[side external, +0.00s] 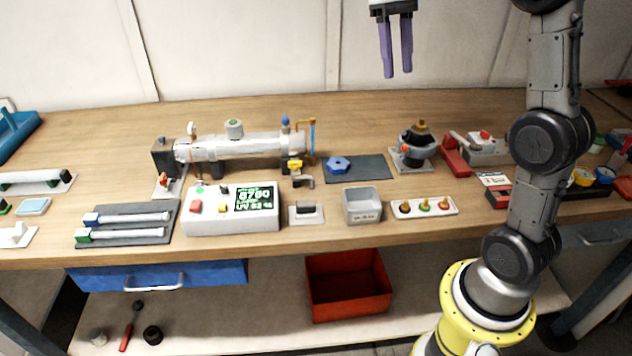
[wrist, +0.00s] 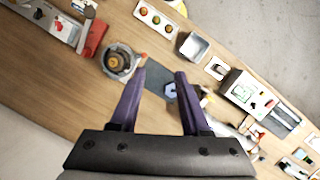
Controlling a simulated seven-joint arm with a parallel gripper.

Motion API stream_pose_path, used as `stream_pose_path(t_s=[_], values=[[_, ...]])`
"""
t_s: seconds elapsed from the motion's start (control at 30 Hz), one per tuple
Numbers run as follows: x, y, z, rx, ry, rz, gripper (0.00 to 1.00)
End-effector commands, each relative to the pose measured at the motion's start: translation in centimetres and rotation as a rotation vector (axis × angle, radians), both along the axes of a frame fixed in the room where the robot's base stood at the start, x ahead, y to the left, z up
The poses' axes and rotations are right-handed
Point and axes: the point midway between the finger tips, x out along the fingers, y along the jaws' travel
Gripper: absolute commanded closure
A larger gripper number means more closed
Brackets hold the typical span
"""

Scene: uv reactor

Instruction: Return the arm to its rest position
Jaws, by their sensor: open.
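My gripper (side external: 397,72) hangs high above the back of the workbench in the side external view, with its two purple fingers pointing down. The fingers are apart and nothing is between them. In the wrist view my gripper (wrist: 160,75) shows its fingers spread over the bench, well above the dark mat (wrist: 157,84). My arm rises on the right of the side external view from its yellow base.
The bench (side external: 270,105) holds a silver reactor tube (side external: 250,146), a control box with a lit screen (side external: 232,212), a blue knob (side external: 339,164), a grey bin (side external: 361,205) and a round dark fixture (side external: 415,145). A red bin (side external: 348,290) stands below. The air around my gripper is clear.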

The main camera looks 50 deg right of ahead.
Motion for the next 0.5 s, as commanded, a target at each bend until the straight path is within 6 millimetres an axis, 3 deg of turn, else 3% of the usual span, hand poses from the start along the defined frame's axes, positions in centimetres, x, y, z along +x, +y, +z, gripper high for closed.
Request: stream_pose_path(t_s=[0.1,0.23,0.37,0.5], values=[[-3.3,3.7,1.8,-0.027,-0.086,0.074,0.53],[-6.6,6.6,1.9,-0.053,-0.19,0.141,0.53],[-9.9,9.0,0.9,-0.072,-0.305,0.202,0.53],[-13.2,10.9,-1.6,-0.087,-0.439,0.261,0.53]])
